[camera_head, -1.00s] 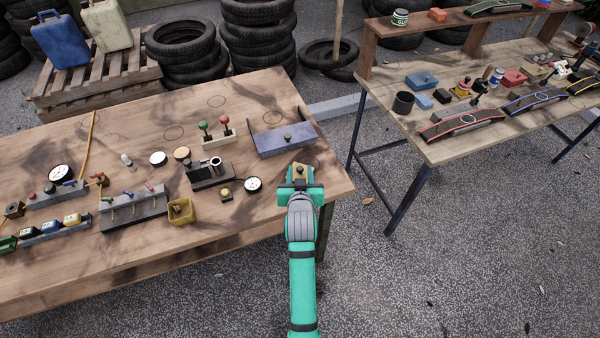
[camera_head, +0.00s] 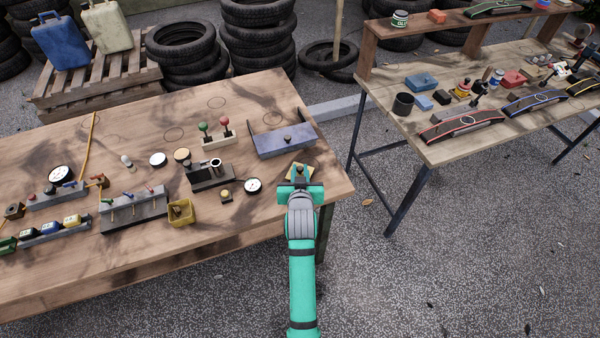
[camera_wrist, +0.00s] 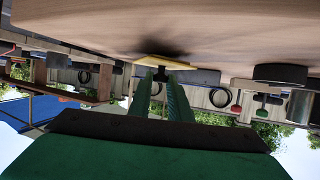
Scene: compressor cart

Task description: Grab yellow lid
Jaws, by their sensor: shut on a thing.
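The yellow lid (camera_head: 291,176) is a flat plate near the table's right front edge. It also shows in the wrist view (camera_wrist: 150,61), edge-on, with a dark knob. My gripper (camera_head: 300,172) reaches over the table's front edge. In the wrist view its teal fingers (camera_wrist: 163,78) are shut on the lid's knob. The lid is at or just over the wood; I cannot tell if it touches. My gripper partly hides it in the head view.
A grey-blue bracket tray (camera_head: 285,146) stands just behind the lid. A dial gauge (camera_head: 253,186), a small yellow-topped block (camera_head: 225,196) and an open yellow box (camera_head: 181,221) stand to the left. Bare wood lies right of the lid.

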